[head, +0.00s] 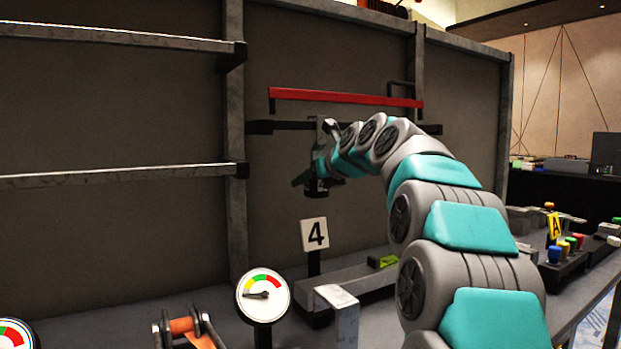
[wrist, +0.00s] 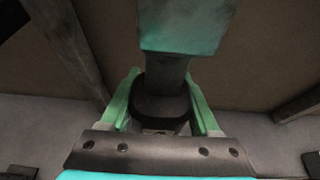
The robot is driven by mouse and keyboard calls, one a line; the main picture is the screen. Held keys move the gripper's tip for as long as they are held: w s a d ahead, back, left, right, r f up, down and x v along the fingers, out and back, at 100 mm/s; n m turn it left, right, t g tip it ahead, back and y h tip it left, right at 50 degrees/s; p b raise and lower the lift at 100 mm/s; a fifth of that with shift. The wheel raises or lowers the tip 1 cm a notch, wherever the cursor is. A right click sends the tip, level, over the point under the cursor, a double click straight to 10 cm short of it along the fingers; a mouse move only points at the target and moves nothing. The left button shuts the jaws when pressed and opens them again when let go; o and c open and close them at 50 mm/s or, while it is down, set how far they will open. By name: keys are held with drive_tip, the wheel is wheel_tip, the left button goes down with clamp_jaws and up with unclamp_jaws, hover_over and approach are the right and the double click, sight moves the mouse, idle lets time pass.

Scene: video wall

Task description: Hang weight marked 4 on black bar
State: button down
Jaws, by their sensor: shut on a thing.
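The black bar (head: 288,126) runs across the back panel in the head view, partly hidden by my arm. My gripper (head: 312,183) is just below it. In the wrist view, my gripper (wrist: 160,105) has its green fingers on both sides of a dark weight (wrist: 160,82), and is shut on it. The weight's grey upper part rises away from the fingers. In the head view, the weight (head: 318,188) is mostly hidden; a grey upper piece overlaps the bar, and I cannot tell whether it rests on it. No number shows on the weight.
A red bar (head: 345,97) runs just above the black bar. A gauge (head: 263,295), an orange-and-grey clamp-like part (head: 188,328) and a grey beam (head: 350,282) are on the bench below. Grey rails (head: 120,175) are at the left. Coloured knobs (head: 570,245) stand at the right.

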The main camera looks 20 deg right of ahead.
idle(0.3)
drive_tip(key=shift+c, duration=0.2)
unclamp_jaws()
drive_tip(key=shift+f, duration=0.1)
